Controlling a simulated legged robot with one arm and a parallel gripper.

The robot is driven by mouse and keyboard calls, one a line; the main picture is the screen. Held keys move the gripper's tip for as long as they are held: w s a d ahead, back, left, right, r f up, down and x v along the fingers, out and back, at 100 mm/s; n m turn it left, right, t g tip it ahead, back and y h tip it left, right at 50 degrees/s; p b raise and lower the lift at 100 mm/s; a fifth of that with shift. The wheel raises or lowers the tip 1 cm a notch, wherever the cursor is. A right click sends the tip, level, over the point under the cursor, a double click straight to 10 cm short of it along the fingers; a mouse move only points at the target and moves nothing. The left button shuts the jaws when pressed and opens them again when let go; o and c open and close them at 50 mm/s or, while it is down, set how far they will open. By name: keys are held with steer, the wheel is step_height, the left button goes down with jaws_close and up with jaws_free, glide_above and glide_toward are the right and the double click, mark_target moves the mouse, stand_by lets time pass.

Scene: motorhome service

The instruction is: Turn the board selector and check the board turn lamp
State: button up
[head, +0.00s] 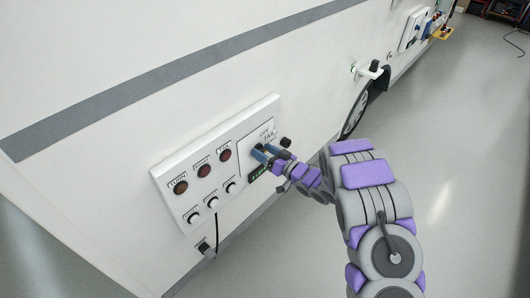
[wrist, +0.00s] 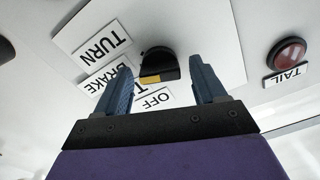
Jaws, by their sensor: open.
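The board selector (wrist: 158,62) is a black knob with a yellow mark on its lower edge, the side towards the OFF label, in the wrist view. Labels TURN, BRAKE, OFF and a partly hidden one surround it. My gripper (wrist: 161,74) is open, with one blue finger on each side of the knob; contact cannot be told. In the head view my gripper (head: 264,153) is at the selector plate and hides the knob. The board turn lamp (head: 180,187) is the leftmost of three round lamps on the white board (head: 165,174); it looks dark red and unlit.
The brake lamp (head: 203,170) and tail lamp (head: 224,155) look unlit. Small knobs (head: 212,202) sit below them. A green display (head: 258,172) is beside my gripper. A socket with a cable (head: 205,247) is below the board. The floor (head: 460,190) at right is clear.

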steer(key=shift+c, duration=0.2)
steer(key=c, duration=1)
steer(key=shift+r, duration=0.1)
steer(key=shift+r+m+p, duration=0.1)
steer(key=shift+m+p, duration=0.2)
steer(key=shift+p, duration=0.6)
steer(key=m+p, duration=0.1)
steer(key=p, duration=0.2)
steer(key=shift+d+r+m+p, duration=0.1)
steer(key=shift+r+m+p, duration=0.05)
steer(key=shift+m+p, duration=0.2)
steer(key=m+p, duration=0.3)
steer(key=p, duration=0.2)
steer(key=shift+w, duration=0.1)
steer(key=shift+f+m+p, duration=0.4)
steer(key=shift+m+p, duration=0.5)
steer(key=shift+m, duration=0.35)
steer(key=shift+d, duration=0.1)
